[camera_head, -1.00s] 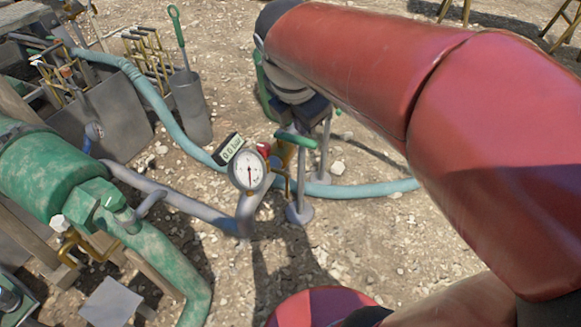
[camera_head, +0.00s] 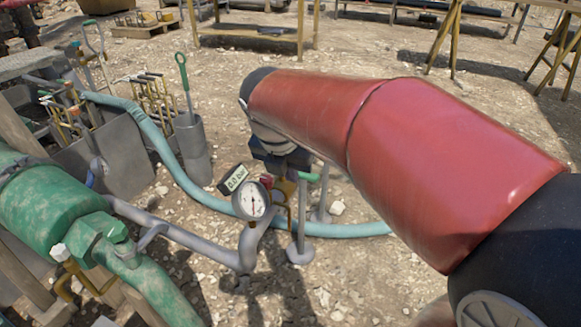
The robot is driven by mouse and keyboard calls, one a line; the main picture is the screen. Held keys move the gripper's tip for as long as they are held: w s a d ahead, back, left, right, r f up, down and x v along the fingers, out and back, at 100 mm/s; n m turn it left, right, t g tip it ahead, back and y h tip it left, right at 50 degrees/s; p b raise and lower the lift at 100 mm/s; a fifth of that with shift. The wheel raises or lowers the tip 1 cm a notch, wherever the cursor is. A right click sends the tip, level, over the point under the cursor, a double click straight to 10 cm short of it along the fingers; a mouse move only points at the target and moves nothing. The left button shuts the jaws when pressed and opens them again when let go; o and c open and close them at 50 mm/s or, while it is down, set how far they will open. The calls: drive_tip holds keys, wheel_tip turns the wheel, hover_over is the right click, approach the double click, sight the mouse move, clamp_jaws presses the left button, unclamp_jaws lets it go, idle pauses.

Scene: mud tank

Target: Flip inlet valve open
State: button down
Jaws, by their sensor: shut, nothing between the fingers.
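The inlet valve (camera_head: 283,188) appears to be the brass-coloured fitting just right of the round white pressure gauge (camera_head: 251,200), on a grey pipe. A short piece of green handle (camera_head: 309,177) shows to its right. My gripper (camera_head: 284,168) hangs at the end of my red arm, directly above the valve in the picture, and hides its upper part and much of the green handle. The gripper is shut and appears empty. Its fingertips are hard to make out, and I cannot tell whether they touch the handle.
A small digital display (camera_head: 233,178) is mounted at the gauge. A blue-green hose (camera_head: 185,180) runs behind the valve. A green tank (camera_head: 55,205) stands at left. A grey container (camera_head: 191,145) holds a green-handled tool. Open gravel lies in front.

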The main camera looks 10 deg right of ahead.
sight(302, 177)
drive_tip(key=shift+w+d+f+b, duration=0.3)
drive_tip(key=shift+w+d+f, duration=0.35)
drive_tip(key=shift+w+f, duration=0.4)
drive_tip(key=shift+w+d+f+b, duration=0.3)
drive_tip(key=shift+w+d+f, duration=0.45)
drive_tip(key=shift+f, duration=0.45)
drive_tip(key=shift+w+d+f+b, duration=0.3)
drive_tip(key=shift+w+d+f, duration=0.3)
drive_tip(key=shift+w+f, duration=0.45)
